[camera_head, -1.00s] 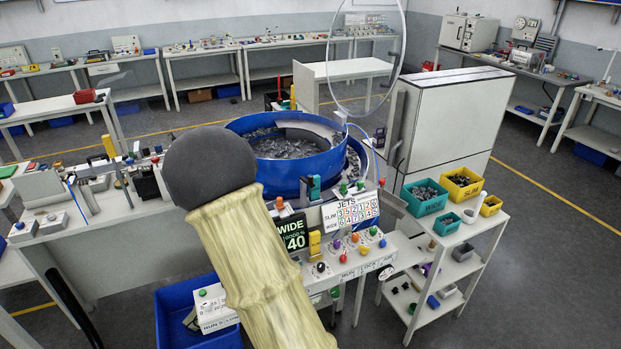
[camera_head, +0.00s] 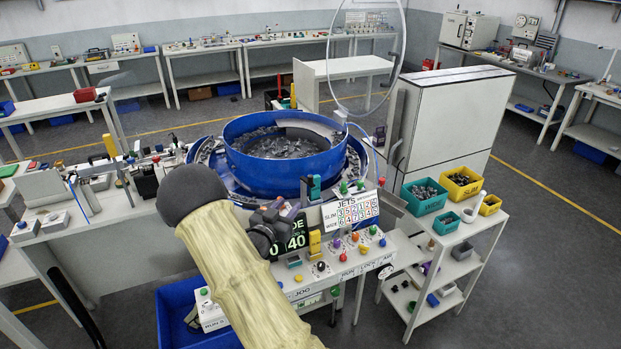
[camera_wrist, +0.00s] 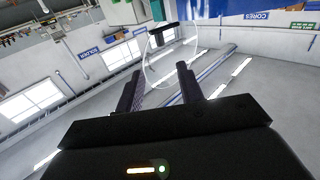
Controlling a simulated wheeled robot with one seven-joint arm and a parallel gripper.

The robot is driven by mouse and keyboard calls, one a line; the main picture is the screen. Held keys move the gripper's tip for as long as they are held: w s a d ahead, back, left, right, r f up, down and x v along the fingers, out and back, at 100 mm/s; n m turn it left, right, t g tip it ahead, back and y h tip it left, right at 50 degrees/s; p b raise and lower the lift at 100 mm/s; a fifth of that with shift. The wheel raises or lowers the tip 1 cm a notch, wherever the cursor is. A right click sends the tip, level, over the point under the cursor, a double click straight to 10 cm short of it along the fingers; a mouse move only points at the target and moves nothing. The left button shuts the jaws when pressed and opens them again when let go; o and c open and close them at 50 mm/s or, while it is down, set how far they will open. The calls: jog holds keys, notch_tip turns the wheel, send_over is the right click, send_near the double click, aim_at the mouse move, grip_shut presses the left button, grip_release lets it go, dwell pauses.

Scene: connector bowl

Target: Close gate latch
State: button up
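I cannot tell for sure which part is the gate latch. A blue and dark upright block (camera_head: 310,190) stands at the front rim of the blue bowl (camera_head: 245,165). A yellow block (camera_head: 315,243) stands on the control panel (camera_head: 330,268) below it. My gripper (camera_head: 272,222) is dark and in front of the black display (camera_head: 298,234), hiding its left part. In the wrist view my gripper (camera_wrist: 159,68) has its two fingers apart with nothing between them. I see no contact with any part.
A white sign (camera_head: 350,210) and several coloured buttons are right of my gripper. A tall white cabinet (camera_head: 450,125) and a shelf cart with teal bins (camera_head: 424,196) stand farther right. A blue crate (camera_head: 185,300) is below left. A thin hose loop hangs above the bowl.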

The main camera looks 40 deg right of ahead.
aim_at(309, 180)
jog(key=p+x, duration=0.6)
jog(key=x, duration=0.9)
jog(key=shift+r, duration=0.15)
jog(key=shift+w+d, duration=0.25)
jog(key=shift+d, duration=0.25)
grip_shut()
